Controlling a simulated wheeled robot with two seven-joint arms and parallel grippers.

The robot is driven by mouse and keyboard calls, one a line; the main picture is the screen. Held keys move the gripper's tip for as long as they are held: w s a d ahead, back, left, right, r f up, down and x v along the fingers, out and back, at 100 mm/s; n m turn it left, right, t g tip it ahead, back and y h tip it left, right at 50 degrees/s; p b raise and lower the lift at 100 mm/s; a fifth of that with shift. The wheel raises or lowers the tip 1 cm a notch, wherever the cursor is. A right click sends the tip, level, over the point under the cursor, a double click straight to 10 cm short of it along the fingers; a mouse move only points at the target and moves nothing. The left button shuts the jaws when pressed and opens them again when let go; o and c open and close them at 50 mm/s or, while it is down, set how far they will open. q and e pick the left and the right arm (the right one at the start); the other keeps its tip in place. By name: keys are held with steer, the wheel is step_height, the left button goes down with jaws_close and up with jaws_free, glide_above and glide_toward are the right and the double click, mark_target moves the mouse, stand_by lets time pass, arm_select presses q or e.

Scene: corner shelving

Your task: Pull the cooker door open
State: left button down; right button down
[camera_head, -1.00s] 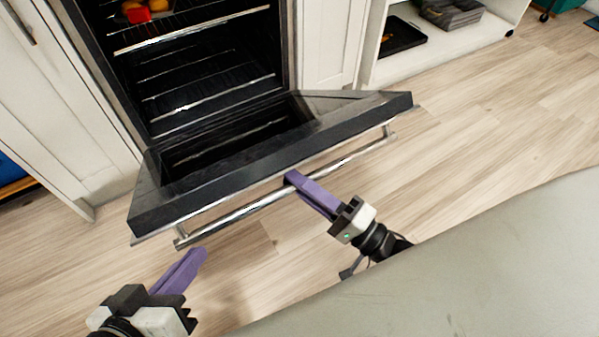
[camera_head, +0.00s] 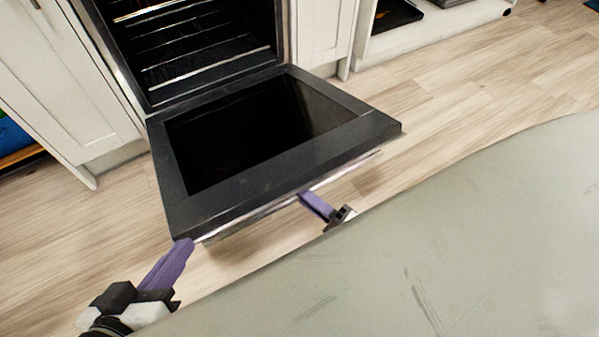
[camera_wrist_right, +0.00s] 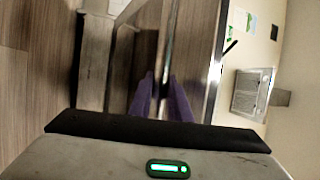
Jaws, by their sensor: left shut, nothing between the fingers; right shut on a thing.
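The cooker door (camera_head: 180,200) is swung down and lies nearly flat in front of the oven opening (camera_head: 205,45) in the head view. Its metal handle (camera_head: 345,172) runs along the outer edge, mostly below the door. My right gripper (camera_head: 304,197) is shut on the handle near its middle. In the right wrist view its purple fingers (camera_wrist_right: 160,88) meet the handle bar (camera_wrist_right: 167,40). My left gripper (camera_head: 187,245) is shut and empty, with its tip close to the door's near left corner; I cannot tell whether it touches.
White cabinets (camera_head: 62,75) flank the oven. An open low shelf (camera_head: 435,30) with dark items stands at the right. My grey body covers the lower right. Wooden floor (camera_head: 475,75) is clear right of the door.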

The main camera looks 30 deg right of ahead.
steer(key=shift+d+f, duration=0.15)
steer(key=shift+d, duration=0.15)
steer(key=c, duration=1.6)
jaws_free()
steer(key=shift+s, duration=0.15)
steer(key=shift+c, duration=0.2)
steer(key=shift+a, duration=0.15)
